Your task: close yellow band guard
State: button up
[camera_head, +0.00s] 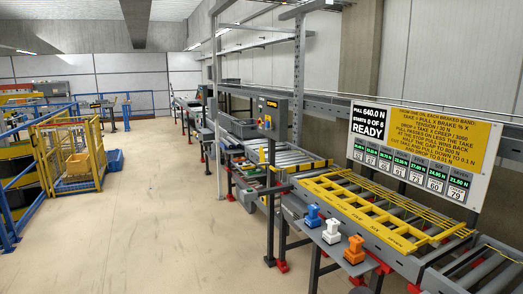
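The yellow band guard (352,202) is a long ladder-like frame with dark lettering along its near side. It lies along the near side of the roller conveyor (397,238) at the right of the head view. It looks roughly flat, and grey rollers show beyond it. I cannot tell whether it is fully down or latched. Thin yellow bars (400,201) run along the far side of the rollers. My gripper is not in view.
Blue (313,216), white (331,232) and orange (354,250) knob-like pieces stand on a grey shelf in front of the conveyor. A sign board (420,140) stands behind it. A control box (272,118) is on a post to the left. Floor at left-centre is clear; a yellow cage cart (70,150) stands beyond.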

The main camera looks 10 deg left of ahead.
aim_at(262, 153)
jog(key=u, duration=1.4)
jog(key=i, duration=3.35)
